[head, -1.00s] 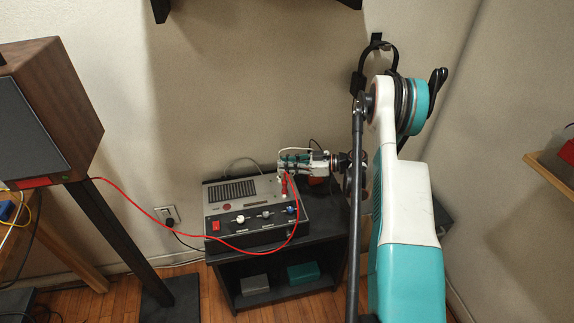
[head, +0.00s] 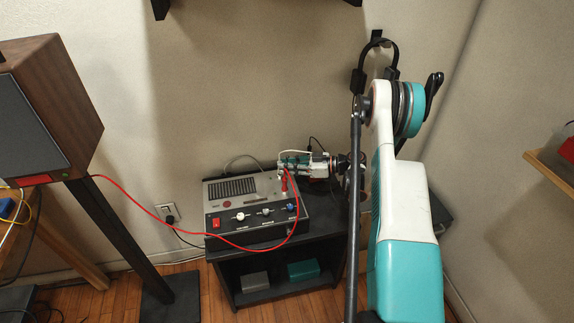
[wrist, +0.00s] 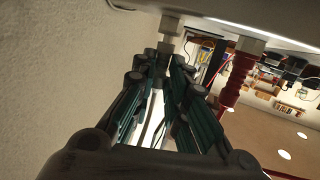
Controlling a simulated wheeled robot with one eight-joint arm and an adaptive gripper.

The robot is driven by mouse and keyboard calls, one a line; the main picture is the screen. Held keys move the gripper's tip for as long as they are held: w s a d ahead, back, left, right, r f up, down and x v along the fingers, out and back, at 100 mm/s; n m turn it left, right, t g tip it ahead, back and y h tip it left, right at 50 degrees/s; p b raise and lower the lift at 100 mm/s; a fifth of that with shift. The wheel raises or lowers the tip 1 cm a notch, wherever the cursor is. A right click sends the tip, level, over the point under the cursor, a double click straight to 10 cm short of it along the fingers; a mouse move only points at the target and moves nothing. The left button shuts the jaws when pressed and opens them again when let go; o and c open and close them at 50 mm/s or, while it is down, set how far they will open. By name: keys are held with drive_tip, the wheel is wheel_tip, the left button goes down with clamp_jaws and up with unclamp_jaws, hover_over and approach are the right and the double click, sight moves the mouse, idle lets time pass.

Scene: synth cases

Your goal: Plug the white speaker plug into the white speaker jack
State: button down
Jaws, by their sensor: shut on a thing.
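My gripper (head: 285,162) is over the back right of the grey amplifier box (head: 238,188), its fingers pointing left. In the wrist view my gripper (wrist: 162,65) is shut on the white speaker plug, whose white length (wrist: 150,122) shows between the dark green fingers. A metal piece just beyond the fingertips lines up with a metal jack (wrist: 171,24) on the box's panel. I cannot tell whether the plug tip is inside it. A red plug (head: 284,182) stands in a neighbouring jack; it also shows in the wrist view (wrist: 236,78), close beside my fingers.
The red cable (head: 135,203) runs from the red plug across the box's front to the wooden speaker (head: 65,100) at left. The box stands on a black shelf unit (head: 325,222). The wall is close behind. Headphones (head: 376,60) hang at the back.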

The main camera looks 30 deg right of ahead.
drive_tip(key=shift+f, duration=0.3)
drive_tip(key=c, duration=1.5)
unclamp_jaws()
drive_tip(key=v, duration=1.2)
drive_tip(key=shift+f, duration=0.1)
